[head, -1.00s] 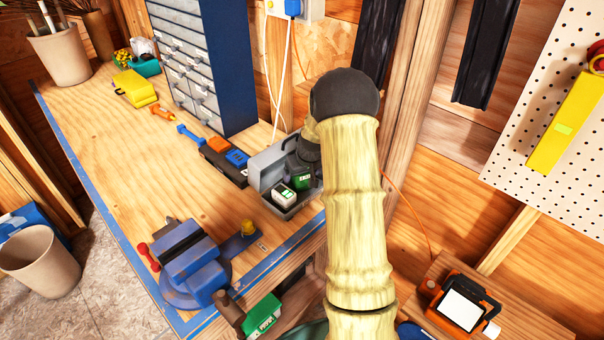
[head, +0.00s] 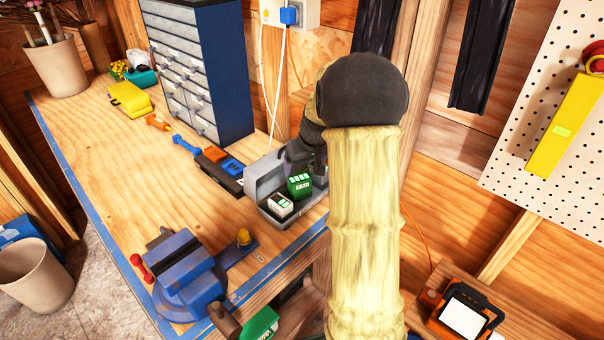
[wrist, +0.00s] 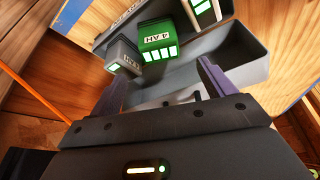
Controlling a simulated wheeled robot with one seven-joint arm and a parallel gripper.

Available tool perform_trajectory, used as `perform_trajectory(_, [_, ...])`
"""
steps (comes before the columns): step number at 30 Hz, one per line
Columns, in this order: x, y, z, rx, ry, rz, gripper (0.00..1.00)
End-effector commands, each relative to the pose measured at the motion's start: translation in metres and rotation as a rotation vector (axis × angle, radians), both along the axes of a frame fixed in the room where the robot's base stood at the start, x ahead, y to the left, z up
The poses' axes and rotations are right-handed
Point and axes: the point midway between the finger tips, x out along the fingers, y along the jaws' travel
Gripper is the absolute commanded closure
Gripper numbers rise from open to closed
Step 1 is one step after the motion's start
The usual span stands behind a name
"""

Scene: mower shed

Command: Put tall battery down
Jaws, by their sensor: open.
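A green battery (head: 299,185) marked 4 AH sits upright in an open grey case (head: 264,180) on the bench; it looks the taller one. In the wrist view the green battery (wrist: 157,42) is just beyond my open gripper (wrist: 160,75), apart from both fingers, with nothing between the jaws. A white-topped battery (head: 280,205) stands beside it in the case. The wrist view also shows a grey battery (wrist: 124,57) on the left and another with a green label (wrist: 203,8) at the top. In the head view my arm hides the case's right end and my fingertips.
A blue vise (head: 187,272) is clamped at the bench's front edge. A blue drawer cabinet (head: 200,70) stands behind, with small tools (head: 183,145) in a row before it. White cords (head: 280,80) hang behind the case. The bench's middle left is clear.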

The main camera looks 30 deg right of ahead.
Motion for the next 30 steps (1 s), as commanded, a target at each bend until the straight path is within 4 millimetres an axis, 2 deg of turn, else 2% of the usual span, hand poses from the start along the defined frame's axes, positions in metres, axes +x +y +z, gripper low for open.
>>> perform_trajectory(5, [-0.004, 0.0, 0.008, 0.0, 0.001, -0.001, 0.18])
perform_trajectory(22, [-0.006, 0.004, 0.008, 0.001, 0.004, 0.001, 0.18])
perform_trajectory(26, [-0.022, 0.028, 0.008, 0.004, 0.022, 0.009, 0.18])
perform_trajectory(29, [-0.049, 0.062, 0.007, 0.007, 0.048, 0.015, 0.18])
perform_trajectory(30, [-0.063, 0.077, 0.006, 0.007, 0.06, 0.017, 0.18])
